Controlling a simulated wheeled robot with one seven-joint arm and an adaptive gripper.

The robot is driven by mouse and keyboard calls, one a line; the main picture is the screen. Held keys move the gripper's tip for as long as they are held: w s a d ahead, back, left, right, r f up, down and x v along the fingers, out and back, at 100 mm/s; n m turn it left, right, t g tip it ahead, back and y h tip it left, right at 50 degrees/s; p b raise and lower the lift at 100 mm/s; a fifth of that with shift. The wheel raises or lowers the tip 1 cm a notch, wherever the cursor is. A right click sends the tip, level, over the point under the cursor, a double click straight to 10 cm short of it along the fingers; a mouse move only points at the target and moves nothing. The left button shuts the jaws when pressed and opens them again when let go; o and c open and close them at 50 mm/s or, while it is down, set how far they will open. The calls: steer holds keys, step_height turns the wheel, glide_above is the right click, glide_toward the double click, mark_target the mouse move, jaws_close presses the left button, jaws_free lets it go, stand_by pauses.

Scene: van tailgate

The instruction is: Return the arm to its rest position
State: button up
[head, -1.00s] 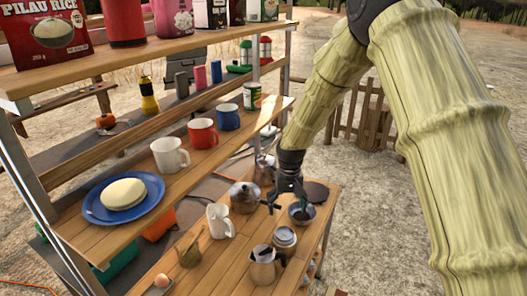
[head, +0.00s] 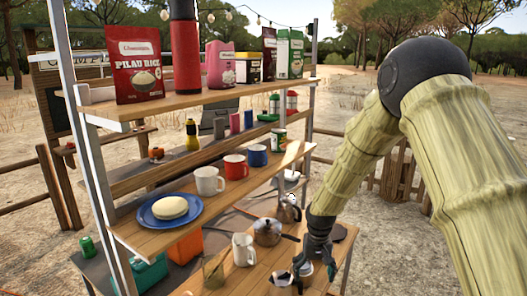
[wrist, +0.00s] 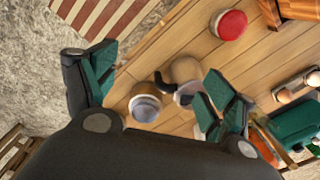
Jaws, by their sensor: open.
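My gripper (head: 316,264) hangs open and empty at the end of my arm, pointing down over the right end of the lower wooden shelf (head: 252,278). In the wrist view its two teal-padded fingers (wrist: 160,82) are spread wide with nothing between the pads. Below them are a jar with a grey-blue lid (wrist: 145,108) and a jug with a dark handle (wrist: 186,72). In the head view the gripper partly covers these vessels. I cannot tell its exact height above them.
The shelf above holds a blue plate (head: 150,219) and red (head: 235,167), white (head: 209,181) and blue mugs (head: 257,156). An upright post (head: 311,110) stands behind. Open ground lies right.

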steer(key=s+d+f+b, duration=0.1)
steer(key=s+f+b, duration=0.1)
steer(key=s+f, duration=0.8)
steer(key=s+d+f+b, duration=0.1)
steer(key=s+f, duration=0.6)
steer(key=f, duration=0.7)
steer(key=s+d+f+b, duration=0.1)
steer(key=s+f, duration=0.2)
steer(key=s, duration=0.6)
steer(key=s+d+f+b, duration=0.2)
steer(key=s+f, duration=0.1)
steer(key=s, duration=0.6)
steer(key=s+d+f+b, duration=0.1)
steer(key=s+f, duration=0.2)
steer(key=s, duration=0.6)
steer(key=shift+s+d+f, duration=0.15)
steer(key=shift+d+f, duration=0.1)
steer(key=shift+d, duration=0.15)
